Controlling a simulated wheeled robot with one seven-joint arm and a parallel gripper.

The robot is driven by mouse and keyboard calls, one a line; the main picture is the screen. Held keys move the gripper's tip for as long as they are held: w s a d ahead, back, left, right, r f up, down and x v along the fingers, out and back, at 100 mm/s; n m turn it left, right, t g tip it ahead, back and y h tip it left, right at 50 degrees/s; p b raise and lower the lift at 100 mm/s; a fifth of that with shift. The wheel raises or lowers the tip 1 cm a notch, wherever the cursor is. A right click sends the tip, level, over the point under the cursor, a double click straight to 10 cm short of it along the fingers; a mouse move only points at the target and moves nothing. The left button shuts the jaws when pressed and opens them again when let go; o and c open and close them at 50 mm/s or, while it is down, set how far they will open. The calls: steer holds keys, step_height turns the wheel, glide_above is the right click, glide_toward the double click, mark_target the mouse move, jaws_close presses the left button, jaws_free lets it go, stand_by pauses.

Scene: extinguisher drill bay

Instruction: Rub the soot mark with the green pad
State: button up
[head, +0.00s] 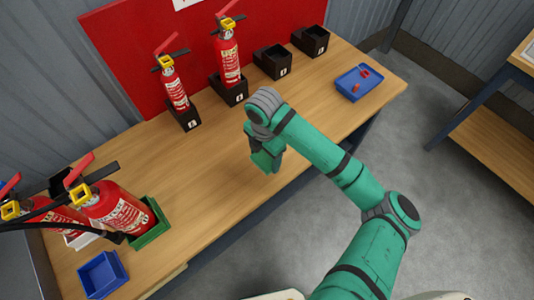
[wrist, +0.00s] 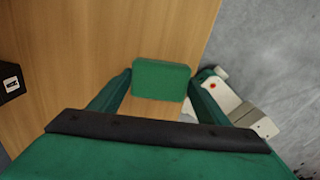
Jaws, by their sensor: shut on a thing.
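The green pad (wrist: 162,80) is a small block between the two fingers of my gripper (wrist: 160,88) in the wrist view. The fingers are shut on its left and right sides. In the head view my gripper (head: 265,158) points down over the wooden bench (head: 220,165), near its front edge. There the pad blends with my green arm, and I cannot tell whether it touches the bench top. I see no soot mark in either view; my arm or the pad may be hiding it.
Two red extinguishers (head: 174,85) (head: 228,58) stand in black holders at the back. Empty black holders (head: 272,62) are right of them. A blue tray (head: 357,82) with red pieces is at the right. More extinguishers (head: 118,210) and an empty blue bin (head: 102,275) are at the left.

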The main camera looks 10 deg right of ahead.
steer(key=shift+r, duration=0.95)
